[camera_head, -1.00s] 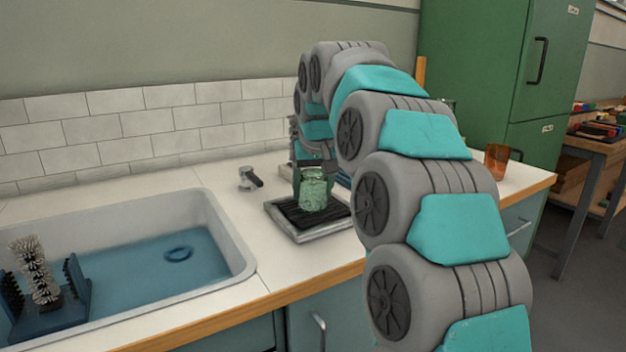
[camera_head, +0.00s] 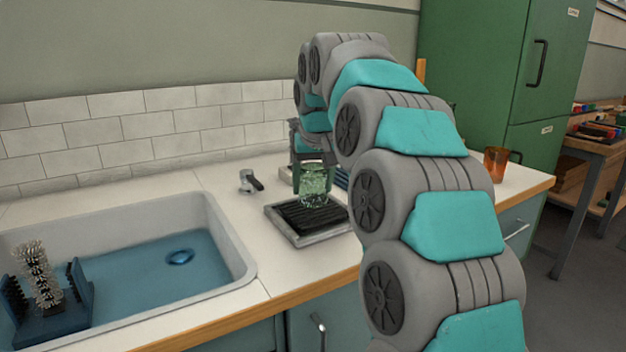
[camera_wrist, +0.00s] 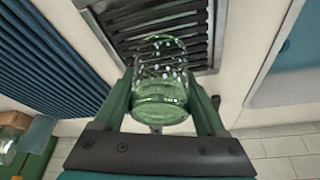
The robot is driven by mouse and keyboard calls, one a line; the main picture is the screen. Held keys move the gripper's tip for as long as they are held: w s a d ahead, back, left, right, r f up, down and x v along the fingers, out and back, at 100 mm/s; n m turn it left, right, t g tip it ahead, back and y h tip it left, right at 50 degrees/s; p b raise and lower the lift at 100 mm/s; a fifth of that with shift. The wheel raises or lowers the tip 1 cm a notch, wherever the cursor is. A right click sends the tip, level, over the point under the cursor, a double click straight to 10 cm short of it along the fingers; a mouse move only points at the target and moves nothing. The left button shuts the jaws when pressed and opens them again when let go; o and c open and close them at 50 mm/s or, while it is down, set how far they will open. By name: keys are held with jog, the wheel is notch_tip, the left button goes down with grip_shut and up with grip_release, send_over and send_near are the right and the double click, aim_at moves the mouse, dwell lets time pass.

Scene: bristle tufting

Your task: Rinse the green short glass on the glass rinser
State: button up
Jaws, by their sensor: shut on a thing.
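The green short glass (camera_head: 314,186) is held in my gripper (camera_head: 314,178) over the glass rinser, a black slatted grate in a grey tray (camera_head: 291,232) on the counter. In the wrist view the glass (camera_wrist: 161,91) sits between my two green fingers, with its thick base towards the gripper and its other end towards the grate (camera_wrist: 170,25), so it looks mouth-down. Pale droplets show on its wall. My gripper (camera_wrist: 165,105) is shut on it. A small gap seems to lie between glass and grate, but I cannot tell surely.
A sink (camera_head: 222,235) with blue water and a bristle brush stand (camera_head: 45,290) lies to the left. An orange glass (camera_head: 496,163) stands at the right counter end. A blue ribbed mat (camera_wrist: 50,55) lies beside the rinser.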

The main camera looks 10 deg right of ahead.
aim_at(312, 165)
jog(key=shift+r+p, duration=0.4)
jog(key=shift+r, duration=1.9)
